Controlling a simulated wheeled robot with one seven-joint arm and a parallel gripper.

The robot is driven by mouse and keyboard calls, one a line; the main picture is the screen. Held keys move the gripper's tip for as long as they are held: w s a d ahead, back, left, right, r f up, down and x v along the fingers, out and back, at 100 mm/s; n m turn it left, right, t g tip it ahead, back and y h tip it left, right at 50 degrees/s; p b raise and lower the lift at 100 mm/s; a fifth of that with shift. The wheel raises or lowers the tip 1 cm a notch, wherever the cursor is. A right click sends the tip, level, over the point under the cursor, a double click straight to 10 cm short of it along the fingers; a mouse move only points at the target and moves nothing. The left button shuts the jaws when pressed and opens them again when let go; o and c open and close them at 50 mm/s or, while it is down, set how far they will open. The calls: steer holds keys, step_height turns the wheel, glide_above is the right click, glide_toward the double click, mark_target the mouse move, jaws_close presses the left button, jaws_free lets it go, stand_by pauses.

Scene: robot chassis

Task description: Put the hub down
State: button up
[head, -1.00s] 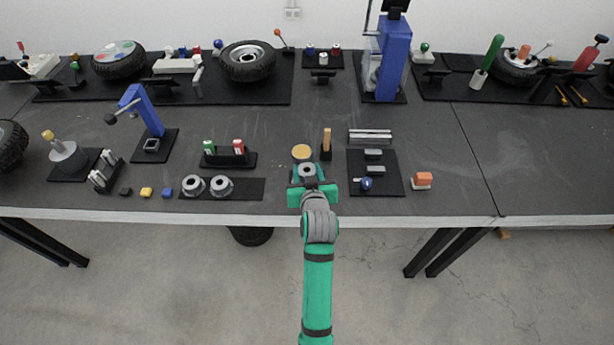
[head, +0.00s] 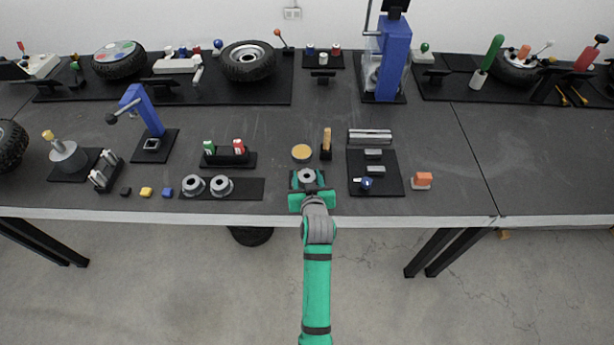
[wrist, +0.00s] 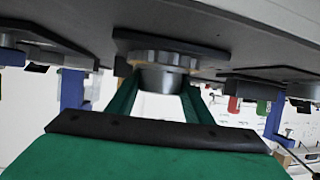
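The hub (head: 307,175) is a grey ring-shaped part with a hole in its top. It sits upright near the table's front edge, on a small black pad. In the wrist view, where the table appears at the top, the hub (wrist: 162,77) shows a wide rim against the black pad (wrist: 210,60) and a narrower body. My gripper (head: 307,180) is around the hub, with one green finger on each side. The fingers look slightly apart from it, so the gripper appears open. The exact contact is hard to make out.
Two similar grey hubs (head: 207,186) stand on a black mat to the left. A yellow-topped round part (head: 301,152) and an upright wooden piece (head: 326,142) are just behind.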

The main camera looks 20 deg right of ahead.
steer(key=shift+o, duration=0.9)
steer(key=shift+r, duration=0.2)
steer(key=v, duration=1.2)
steer(key=s+a+f, duration=0.3)
steer(key=s+a, duration=0.1)
steer(key=s, duration=0.4)
steer(key=s+a+f, duration=0.4)
steer(key=s+a, duration=0.1)
steer(key=s, duration=0.3)
steer(key=s+a+r+n+t+y, duration=0.1)
steer(key=s+a+r, duration=0.2)
steer(key=s, duration=0.6)
steer(key=s+a+r+n+t+y, duration=0.1)
steer(key=s+a+r, duration=0.2)
steer(key=s, duration=0.6)
steer(key=shift+a+y, duration=0.3)
